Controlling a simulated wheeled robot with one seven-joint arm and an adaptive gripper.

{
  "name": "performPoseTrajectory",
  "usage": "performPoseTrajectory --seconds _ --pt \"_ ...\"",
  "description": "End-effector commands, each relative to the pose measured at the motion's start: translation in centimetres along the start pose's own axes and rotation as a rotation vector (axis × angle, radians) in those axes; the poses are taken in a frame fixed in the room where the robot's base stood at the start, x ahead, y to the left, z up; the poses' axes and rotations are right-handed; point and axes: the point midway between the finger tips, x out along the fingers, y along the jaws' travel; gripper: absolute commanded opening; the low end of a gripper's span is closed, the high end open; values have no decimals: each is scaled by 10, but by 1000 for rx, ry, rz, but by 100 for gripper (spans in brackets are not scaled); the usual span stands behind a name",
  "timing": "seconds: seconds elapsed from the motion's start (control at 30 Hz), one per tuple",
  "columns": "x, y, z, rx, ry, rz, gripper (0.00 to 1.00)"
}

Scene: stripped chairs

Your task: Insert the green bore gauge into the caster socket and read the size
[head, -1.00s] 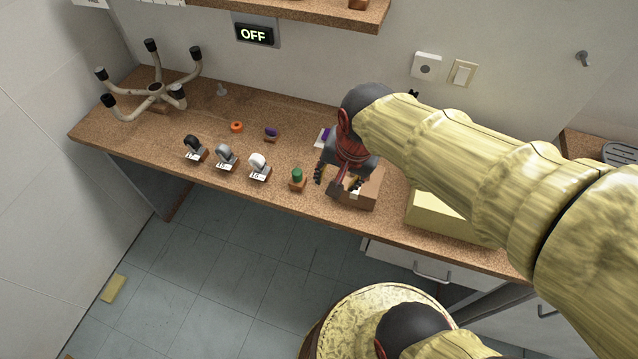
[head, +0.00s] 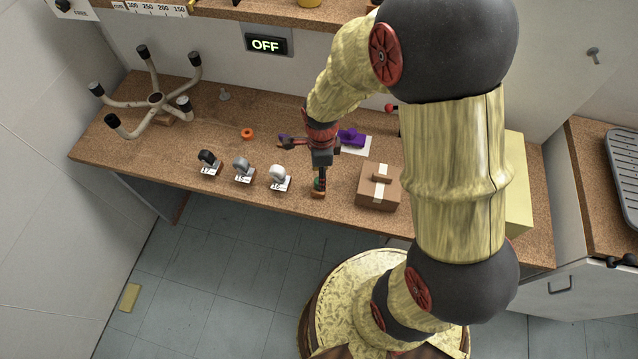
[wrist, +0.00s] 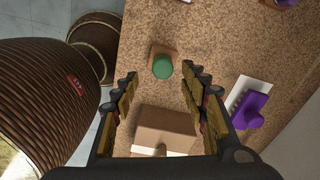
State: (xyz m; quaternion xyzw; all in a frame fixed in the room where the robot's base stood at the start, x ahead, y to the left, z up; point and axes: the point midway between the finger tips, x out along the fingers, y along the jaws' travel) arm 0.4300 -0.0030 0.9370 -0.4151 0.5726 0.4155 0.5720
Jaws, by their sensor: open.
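The green bore gauge (wrist: 162,66) is a short green cylinder in a small brown block on the bench. In the wrist view it stands just beyond and between my fingertips. My gripper (wrist: 159,76) is open and empty. In the head view my gripper (head: 319,168) is over the gauge (head: 319,184) and hides most of it. An upturned star-shaped chair base (head: 155,100) with black-tipped legs sits at the bench's left end. I cannot tell which opening on it is the caster socket. A wall display (head: 265,45) reads OFF.
Black (head: 208,160), grey (head: 242,166) and white (head: 279,175) casters stand on labelled blocks left of my gripper. An orange ring (head: 247,133) lies behind them. A cardboard box (head: 379,187) and a purple part (head: 352,137) are to the right. Bench between chair base and casters is clear.

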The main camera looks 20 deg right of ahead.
Motion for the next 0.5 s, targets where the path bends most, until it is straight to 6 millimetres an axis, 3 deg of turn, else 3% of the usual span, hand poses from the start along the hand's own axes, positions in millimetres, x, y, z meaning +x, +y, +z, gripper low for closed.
performPoseTrajectory --seconds 0.3,0.5 --pt "42 -4 6 -1 1 2 44" --pt "47 -5 6 -1 0 -1 44"
